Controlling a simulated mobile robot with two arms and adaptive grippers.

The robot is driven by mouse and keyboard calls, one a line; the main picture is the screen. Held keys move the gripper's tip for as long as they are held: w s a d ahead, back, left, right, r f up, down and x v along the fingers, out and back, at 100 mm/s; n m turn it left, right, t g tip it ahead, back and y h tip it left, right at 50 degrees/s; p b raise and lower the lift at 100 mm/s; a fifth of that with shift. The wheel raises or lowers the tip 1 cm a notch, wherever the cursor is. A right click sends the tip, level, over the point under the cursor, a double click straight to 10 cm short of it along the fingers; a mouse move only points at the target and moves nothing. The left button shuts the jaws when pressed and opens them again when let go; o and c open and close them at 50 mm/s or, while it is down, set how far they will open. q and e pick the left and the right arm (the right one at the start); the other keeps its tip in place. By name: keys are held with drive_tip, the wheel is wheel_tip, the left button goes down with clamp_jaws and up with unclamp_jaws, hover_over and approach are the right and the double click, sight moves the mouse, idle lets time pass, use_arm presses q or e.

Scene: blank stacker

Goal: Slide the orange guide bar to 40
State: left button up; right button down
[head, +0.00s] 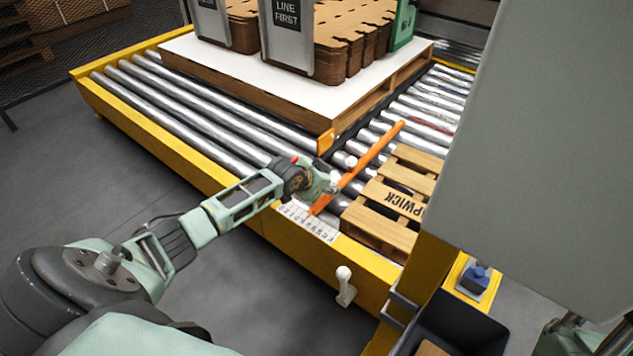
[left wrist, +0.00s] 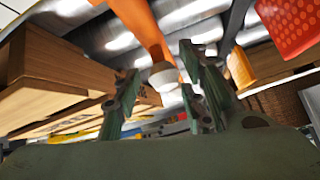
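The orange guide bar (head: 376,146) lies slantwise across the rollers, beside the small wooden pallet. Its near end reaches the white scale (head: 310,221) on the yellow frame; the scale's numbers are too small to read. My left gripper (head: 333,181) is at the bar's near part, on its left side, and hides some of it. In the left wrist view, the bar (left wrist: 146,32) rises above a white round knob (left wrist: 164,78). The open left fingers (left wrist: 158,72) stand apart on either side of the knob, with no clear grip on it. My right gripper does not show.
The small wooden pallet (head: 384,217) sits right of the bar. A large loaded pallet (head: 262,89) stands behind on the rollers. A white-knobbed lever (head: 344,285) is on the front of the yellow frame. A blue button (head: 476,279) and black bin (head: 459,328) are at right.

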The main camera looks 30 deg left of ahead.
use_arm(q)
drive_tip(key=v, duration=0.9)
drive_tip(key=shift+s+f, duration=0.1)
drive_tip(key=shift+s, duration=0.05)
